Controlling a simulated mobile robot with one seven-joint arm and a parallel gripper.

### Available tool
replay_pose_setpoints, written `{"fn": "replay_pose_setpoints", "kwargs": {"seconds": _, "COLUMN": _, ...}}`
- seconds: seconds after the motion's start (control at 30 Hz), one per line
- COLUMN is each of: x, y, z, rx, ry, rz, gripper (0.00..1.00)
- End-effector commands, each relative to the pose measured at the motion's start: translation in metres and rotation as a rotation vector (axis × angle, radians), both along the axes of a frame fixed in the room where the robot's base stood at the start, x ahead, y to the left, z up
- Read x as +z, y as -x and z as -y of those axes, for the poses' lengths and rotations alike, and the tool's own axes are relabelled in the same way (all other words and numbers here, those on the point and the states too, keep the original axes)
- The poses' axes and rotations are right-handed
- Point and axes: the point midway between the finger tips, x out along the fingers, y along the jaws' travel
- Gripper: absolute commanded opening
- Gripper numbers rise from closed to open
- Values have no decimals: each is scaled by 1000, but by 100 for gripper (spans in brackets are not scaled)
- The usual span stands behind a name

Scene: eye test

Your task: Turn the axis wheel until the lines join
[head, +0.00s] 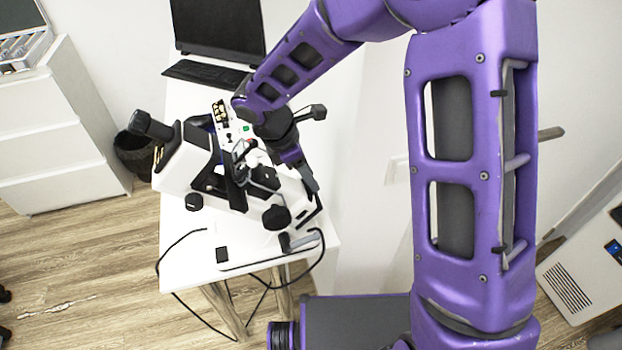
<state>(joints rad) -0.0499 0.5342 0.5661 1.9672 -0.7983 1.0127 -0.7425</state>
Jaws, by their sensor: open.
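A white eye-test instrument (184,166) with dark parts stands on the white table (180,262). A black eyepiece-like cylinder (152,126) sticks out at its upper left. Black round knobs show at its lower left (194,202), front right (276,217) and far right (319,112). I cannot tell which part is the axis wheel, and no lines to be joined are visible. My gripper (298,182) is open, pointing down over the right side of the instrument. My wrist hides part of the instrument, and contact cannot be made out.
A black laptop or monitor (218,28) and keyboard (207,74) are at the table's back. A grey handheld item (299,241) and black cables (270,264) lie at the front edge. A white drawer cabinet (50,135) and dark bin (134,153) stand left.

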Motion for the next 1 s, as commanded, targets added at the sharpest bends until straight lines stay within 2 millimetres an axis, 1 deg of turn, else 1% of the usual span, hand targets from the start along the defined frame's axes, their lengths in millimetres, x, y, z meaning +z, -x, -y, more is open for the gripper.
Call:
{"fn": "replay_pose_setpoints", "kwargs": {"seconds": 0.03, "x": -6, "y": 0, "z": 2, "rx": 0, "ry": 0, "rz": -2, "gripper": 44}}
{"fn": "replay_pose_setpoints", "kwargs": {"seconds": 0.13, "x": -11, "y": -1, "z": 4, "rx": 1, "ry": 0, "rz": 1, "gripper": 44}}
{"fn": "replay_pose_setpoints", "kwargs": {"seconds": 0.47, "x": -14, "y": -2, "z": 5, "rx": 0, "ry": 0, "rz": 1, "gripper": 44}}
{"fn": "replay_pose_setpoints", "kwargs": {"seconds": 0.5, "x": -14, "y": -2, "z": 5, "rx": 0, "ry": 0, "rz": 1, "gripper": 37}}
{"fn": "replay_pose_setpoints", "kwargs": {"seconds": 0.57, "x": -14, "y": -2, "z": 5, "rx": 0, "ry": 0, "rz": 1, "gripper": 26}}
{"fn": "replay_pose_setpoints", "kwargs": {"seconds": 0.7, "x": -14, "y": -2, "z": 5, "rx": 0, "ry": 0, "rz": 1, "gripper": 1}}
{"fn": "replay_pose_setpoints", "kwargs": {"seconds": 1.0, "x": -14, "y": -2, "z": 5, "rx": 0, "ry": -1, "rz": 2, "gripper": 0}}
